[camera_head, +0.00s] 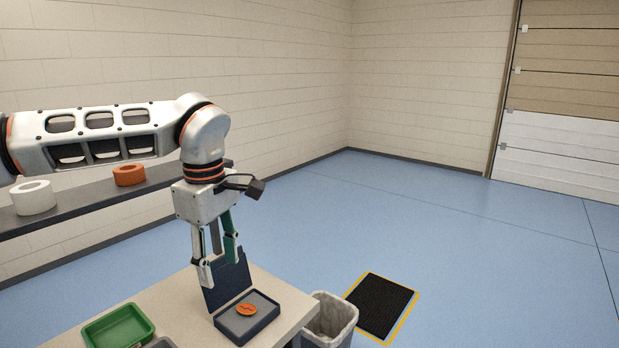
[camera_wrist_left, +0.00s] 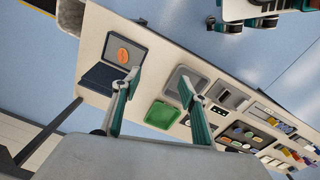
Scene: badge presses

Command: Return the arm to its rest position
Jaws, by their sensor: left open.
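My left gripper (camera_head: 217,262) hangs fingers down above the table, near the raised lid of the dark blue case. Its fingers are apart with nothing between them, as the left wrist view (camera_wrist_left: 160,82) also shows. The case (camera_head: 266,318) stands open on the table, its lid tilted up at the back. An orange round badge (camera_head: 246,309) lies on the grey pad inside it; the left wrist view shows the badge (camera_wrist_left: 122,55) too, clear of the fingers. My right gripper does not show.
A green tray (camera_head: 93,330) sits left of the case. A bin (camera_head: 345,312) stands at the table's right end beside a black floor mat (camera_head: 380,306). A wall shelf (camera_head: 85,200) behind my arm holds a white ring (camera_head: 33,203) and an orange one (camera_head: 129,180). Floor at right is clear.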

